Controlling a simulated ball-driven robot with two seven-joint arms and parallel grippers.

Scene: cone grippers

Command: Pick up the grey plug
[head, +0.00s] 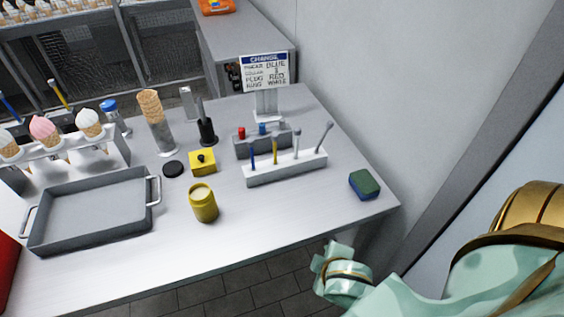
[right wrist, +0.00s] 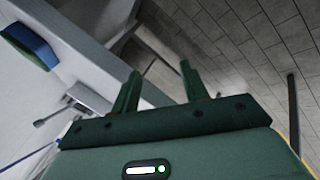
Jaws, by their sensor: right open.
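A grey block (head: 243,148) stands toward the back of the table in the head view, holding a red plug (head: 242,132) and a blue plug (head: 262,128). A small grey shape at its right end may be the grey plug, but it is too small to tell. My right gripper (head: 330,262) is low, beyond the table's front right edge, apart from the block. In the right wrist view its two green fingers (right wrist: 158,78) are spread with nothing between them. My left gripper is not in view.
A white rack (head: 290,170) of upright thin tools stands before the block. A green and blue sponge (head: 364,184) lies near the right edge. A yellow jar (head: 203,203), yellow box (head: 202,163) and grey tray (head: 95,215) are left. The table's front right is clear.

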